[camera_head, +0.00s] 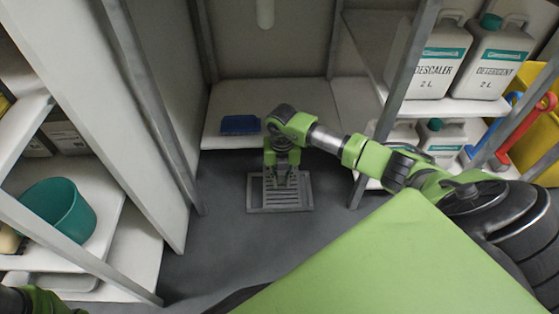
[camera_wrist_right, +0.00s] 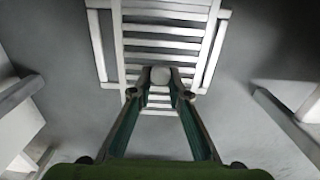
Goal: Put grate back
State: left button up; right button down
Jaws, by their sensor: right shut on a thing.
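The grey slatted grate (camera_head: 281,200) is at the floor drain, below my right gripper (camera_head: 281,180). In the right wrist view my right gripper (camera_wrist_right: 160,93) is shut on a round knob (camera_wrist_right: 160,75) on the grate (camera_wrist_right: 165,43). A wider light frame (camera_wrist_right: 98,48) shows on both sides of the slats, and the grate's near end reaches past it in this view. The drain frame (camera_head: 251,195) lies on the dark floor. I cannot tell whether the grate touches the frame or hangs just above it.
A low white shelf (camera_head: 222,142) behind the drain holds a blue item (camera_head: 240,125). Metal posts (camera_head: 180,165) and shelving with a teal bucket (camera_head: 62,208) stand left. Descaler (camera_head: 432,62) and detergent (camera_head: 490,60) jugs stand right. Floor around the drain is clear.

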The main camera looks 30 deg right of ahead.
aim_at(279, 182)
jog(key=shift+w+f, duration=0.2)
jog(key=shift+f, duration=0.1)
notch_tip(279, 182, down, 3)
jog(key=b, duration=0.3)
jog(key=shift+w+a+f, duration=0.15)
jog(key=shift+f, duration=0.05)
jog(key=shift+r, duration=0.1)
jog(key=shift+f, duration=0.35)
jog(key=c, duration=1.9)
grip_release()
